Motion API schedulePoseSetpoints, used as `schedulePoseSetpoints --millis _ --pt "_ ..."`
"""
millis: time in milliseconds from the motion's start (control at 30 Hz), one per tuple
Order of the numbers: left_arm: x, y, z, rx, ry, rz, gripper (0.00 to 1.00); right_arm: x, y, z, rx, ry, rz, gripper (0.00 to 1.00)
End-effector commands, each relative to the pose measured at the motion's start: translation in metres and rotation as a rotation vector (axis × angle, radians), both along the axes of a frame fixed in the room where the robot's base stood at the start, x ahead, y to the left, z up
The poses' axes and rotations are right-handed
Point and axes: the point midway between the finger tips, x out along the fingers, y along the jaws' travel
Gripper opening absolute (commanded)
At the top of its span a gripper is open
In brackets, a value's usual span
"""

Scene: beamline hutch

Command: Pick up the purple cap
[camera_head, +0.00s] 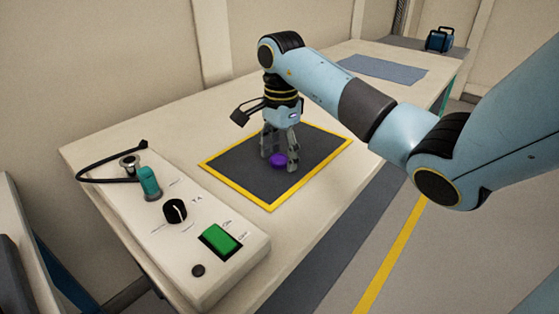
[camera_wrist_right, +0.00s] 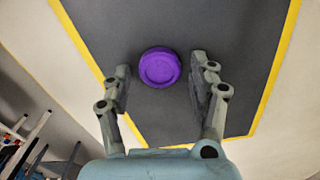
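The purple cap (camera_head: 278,160) lies on the dark grey mat with a yellow border (camera_head: 240,178) on the table. It is round with a raised rim and shows whole in the right wrist view (camera_wrist_right: 159,67). My right gripper (camera_head: 279,160) points down over the mat with its fingers apart on either side of the cap. In the right wrist view the open fingers (camera_wrist_right: 160,82) have gaps to the cap on both sides, and the cap lies near the line of the fingertips. My left gripper is not in view.
A white control box (camera_head: 200,240) with a green button (camera_head: 220,240), a black knob (camera_head: 175,210) and a teal part (camera_head: 149,182) stands at the table's near left. A blue-grey mat (camera_head: 382,68) lies farther back. A dark teal case (camera_head: 439,39) stands at the far end.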

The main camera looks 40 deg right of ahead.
Motion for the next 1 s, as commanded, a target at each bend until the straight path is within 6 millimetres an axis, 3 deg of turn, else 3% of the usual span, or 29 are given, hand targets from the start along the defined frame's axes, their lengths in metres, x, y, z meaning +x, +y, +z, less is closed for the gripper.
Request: schedulePoseSetpoints --millis 33,233,667,900,1000 --pt "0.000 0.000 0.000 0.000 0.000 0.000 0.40 0.000 0.000 0.000 0.000 0.000 0.000 0.51" --pt "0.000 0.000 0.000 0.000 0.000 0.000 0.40 0.000 0.000 0.000 0.000 0.000 0.000 0.27" --pt "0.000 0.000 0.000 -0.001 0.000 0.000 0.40 0.000 0.000 0.008 0.000 -0.001 0.000 0.27" --pt "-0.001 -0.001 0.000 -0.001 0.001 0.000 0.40 0.000 -0.001 0.044 -0.003 -0.005 0.000 0.27" --pt "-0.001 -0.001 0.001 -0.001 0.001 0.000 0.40 -0.018 -0.020 0.056 -0.009 0.000 0.000 0.27"
